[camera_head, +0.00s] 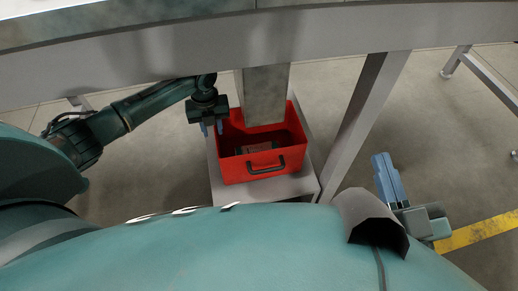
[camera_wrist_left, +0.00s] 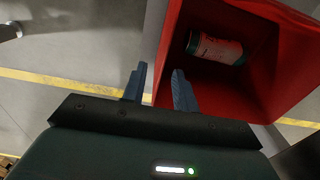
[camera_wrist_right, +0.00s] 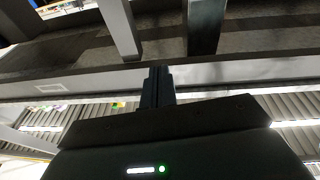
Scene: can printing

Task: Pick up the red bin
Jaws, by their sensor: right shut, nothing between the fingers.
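My left gripper (camera_head: 212,130) is at the bin's left rim, open. In the left wrist view its fingers (camera_wrist_left: 158,78) appear on either side of the rim line; I cannot tell whether they touch it. My right gripper (camera_head: 381,158) is shut and empty, off to the right of the bin; its fingers show together in the right wrist view (camera_wrist_right: 157,72).
The low grey stand (camera_head: 230,190) carries the bin. A yellow floor line (camera_head: 480,232) lies at the right.

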